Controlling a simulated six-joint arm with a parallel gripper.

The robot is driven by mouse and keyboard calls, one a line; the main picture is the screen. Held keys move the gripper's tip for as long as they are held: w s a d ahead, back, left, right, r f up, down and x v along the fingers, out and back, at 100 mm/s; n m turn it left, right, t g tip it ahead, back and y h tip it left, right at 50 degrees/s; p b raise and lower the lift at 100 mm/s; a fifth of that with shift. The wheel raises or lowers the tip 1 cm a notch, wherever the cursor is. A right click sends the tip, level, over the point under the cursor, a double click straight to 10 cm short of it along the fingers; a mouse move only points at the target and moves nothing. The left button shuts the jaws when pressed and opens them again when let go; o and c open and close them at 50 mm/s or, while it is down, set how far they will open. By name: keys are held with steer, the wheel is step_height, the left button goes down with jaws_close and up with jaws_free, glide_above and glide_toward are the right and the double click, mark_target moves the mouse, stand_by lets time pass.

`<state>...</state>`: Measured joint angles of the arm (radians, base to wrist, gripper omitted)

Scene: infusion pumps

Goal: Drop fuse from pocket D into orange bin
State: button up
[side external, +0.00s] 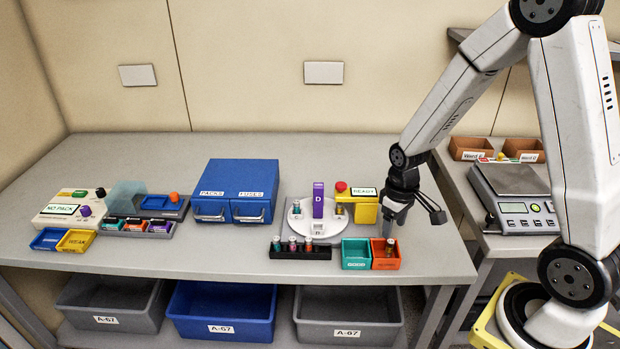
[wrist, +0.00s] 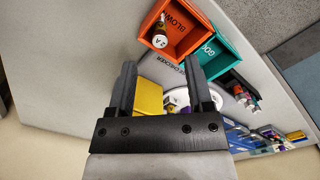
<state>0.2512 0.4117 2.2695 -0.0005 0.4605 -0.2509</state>
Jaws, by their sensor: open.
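The orange bin (side external: 386,266) stands at the front right of the bench and also shows in the wrist view (wrist: 184,42), labelled BLOWN. A small fuse (side external: 389,248) with a brown body and pale end is inside it, near one wall, as the wrist view also shows (wrist: 160,39).
A teal GOOD bin (side external: 355,256) adjoins the orange bin on its left. A black rack (side external: 283,253) with several fuses stands left of that. A yellow checker block (side external: 366,211) is behind the bins. A blue drawer cabinet (side external: 235,182) stands left; a scale (side external: 515,190) stands right.

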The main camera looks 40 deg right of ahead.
mark_target(391, 241)
steer(key=shift+r, duration=2.65)
steer(key=s+a+r+t, duration=0.1)
steer(key=s+a, duration=0.3)
steer(key=a, duration=0.4)
steer(key=shift+r+t, duration=0.15)
steer(key=shift+t, duration=0.65)
steer(key=shift+a, duration=0.1)
